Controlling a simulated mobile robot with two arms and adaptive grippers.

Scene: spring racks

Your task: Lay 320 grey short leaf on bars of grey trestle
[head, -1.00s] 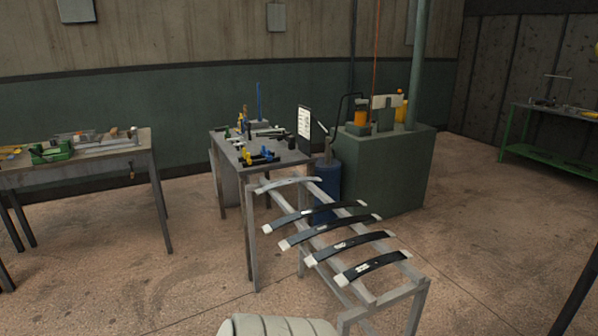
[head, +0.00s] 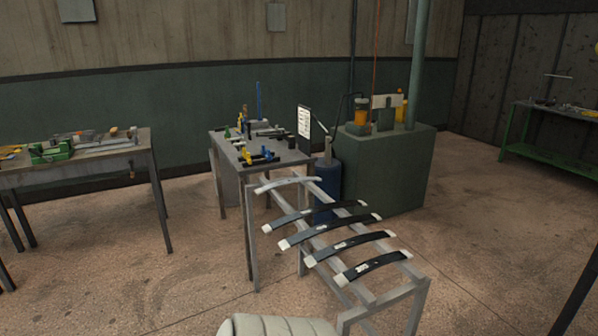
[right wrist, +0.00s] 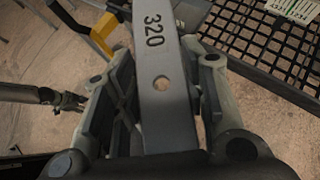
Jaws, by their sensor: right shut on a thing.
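In the right wrist view a flat grey leaf (right wrist: 168,125) marked 320, with a round hole, runs between the fingers of my right gripper (right wrist: 166,62). That gripper is shut on it; the leaf's far end is cut off by the frame. In the head view the grey trestle (head: 392,298) stands at lower centre. One light grey leaf (head: 287,184) lies across the far end of its bars, and several dark leaves (head: 340,242) lie nearer. A dark jointed shape (right wrist: 68,100), perhaps my left gripper, shows in the right wrist view; its jaws are unclear. Neither gripper shows in the head view.
A grey table with tools (head: 236,150) stands behind the trestle, beside a blue drum (head: 327,183) and a green machine block (head: 395,165). A workbench (head: 100,148) stands left. In the right wrist view are a black grid (right wrist: 270,55) and a yellow handle (right wrist: 98,38).

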